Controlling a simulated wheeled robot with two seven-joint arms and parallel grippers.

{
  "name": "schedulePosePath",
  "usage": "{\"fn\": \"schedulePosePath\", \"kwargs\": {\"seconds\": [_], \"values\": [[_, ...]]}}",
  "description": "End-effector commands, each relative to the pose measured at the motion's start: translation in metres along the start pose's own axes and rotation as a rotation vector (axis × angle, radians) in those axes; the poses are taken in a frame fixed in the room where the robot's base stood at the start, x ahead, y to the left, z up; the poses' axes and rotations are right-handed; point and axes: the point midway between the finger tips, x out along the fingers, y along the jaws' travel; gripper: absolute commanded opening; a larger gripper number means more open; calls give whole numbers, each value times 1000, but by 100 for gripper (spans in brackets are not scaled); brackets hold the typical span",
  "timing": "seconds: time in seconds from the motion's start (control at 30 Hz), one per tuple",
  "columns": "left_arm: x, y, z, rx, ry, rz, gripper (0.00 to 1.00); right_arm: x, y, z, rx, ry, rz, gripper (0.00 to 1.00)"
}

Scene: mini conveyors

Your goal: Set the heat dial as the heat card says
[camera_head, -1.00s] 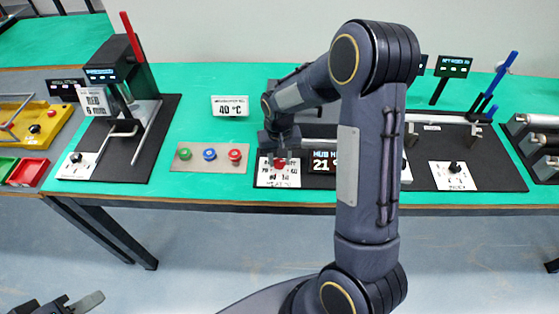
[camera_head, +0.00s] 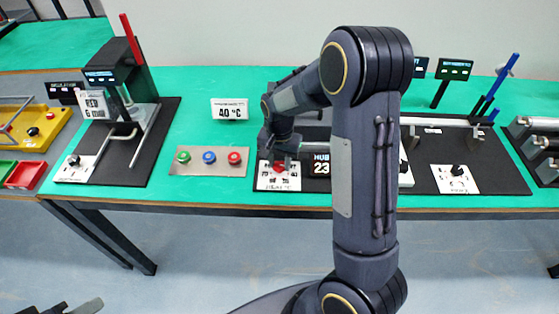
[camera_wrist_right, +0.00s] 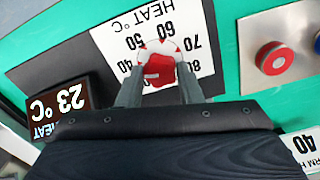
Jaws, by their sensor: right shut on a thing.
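The heat card (camera_head: 230,109) stands at the back of the green table and reads 40 °C. My right gripper (camera_wrist_right: 158,88) is shut on the heat dial, one finger on each side. In the head view the dial (camera_head: 279,167) is partly hidden under that gripper. The heat display (camera_wrist_right: 62,107) reads 23 °C. My left gripper (camera_head: 85,306) shows only in part at the bottom left edge, away from the table.
A metal plate with green, blue and red buttons (camera_head: 210,159) lies left of the dial. A black press-like station with a red lever (camera_head: 132,40) stands further left. My right arm hides part of the heat station. Another dial (camera_head: 457,170) is to the right.

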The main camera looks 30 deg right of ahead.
Motion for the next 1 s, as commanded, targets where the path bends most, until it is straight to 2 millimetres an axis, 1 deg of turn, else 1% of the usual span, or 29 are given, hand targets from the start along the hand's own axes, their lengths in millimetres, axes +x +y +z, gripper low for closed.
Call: {"fn": "schedulePosePath", "kwargs": {"seconds": [0.27,0.3,0.43,0.67,0.77,0.87,1.0], "values": [[0,0,0,0,0,0,36,-1,0,-1,0,3,-2,10],[0,0,0,0,0,0,36,-1,0,-1,0,3,-2,38],[0,0,0,0,0,0,36,-1,0,-1,-1,2,-1,54],[0,0,0,0,0,0,36,0,0,0,-1,1,-1,54],[0,0,0,0,0,0,36,-4,0,0,-1,2,-1,54],[1,0,0,0,0,0,36,-16,-1,-1,-1,4,-4,54],[2,-1,1,0,0,0,36,-40,-1,-1,-1,5,-5,54]]}}
